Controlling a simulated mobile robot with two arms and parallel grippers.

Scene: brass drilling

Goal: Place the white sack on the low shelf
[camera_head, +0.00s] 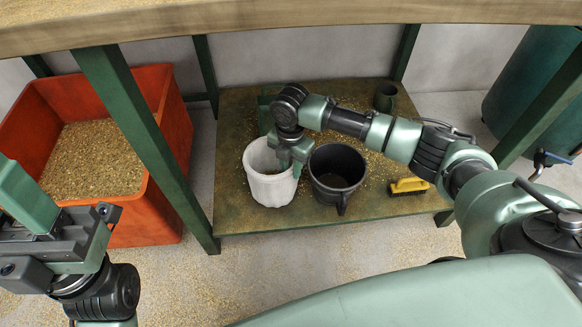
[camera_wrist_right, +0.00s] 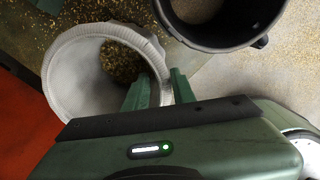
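The white sack (camera_head: 270,178) stands upright and open-topped on the low shelf (camera_head: 231,200) beneath the bench, with some grain-coloured stuff inside. My right gripper (camera_head: 290,160) reaches down to the right side of its rim. In the right wrist view, the sack's rim (camera_wrist_right: 88,40) runs between the two green fingers (camera_wrist_right: 158,92), one inside and one outside, close against the wall. They look shut on it. My left gripper (camera_head: 40,205) is at the left edge of the head view, away from the sack; its fingertips do not show clearly.
A black bucket (camera_head: 337,172) stands just right of the sack. A yellow brush (camera_head: 408,186) and a dark cup (camera_head: 385,97) are also on the shelf. An orange bin (camera_head: 178,120) of shavings stands left. The bench top (camera_head: 300,14) and green legs are above and around.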

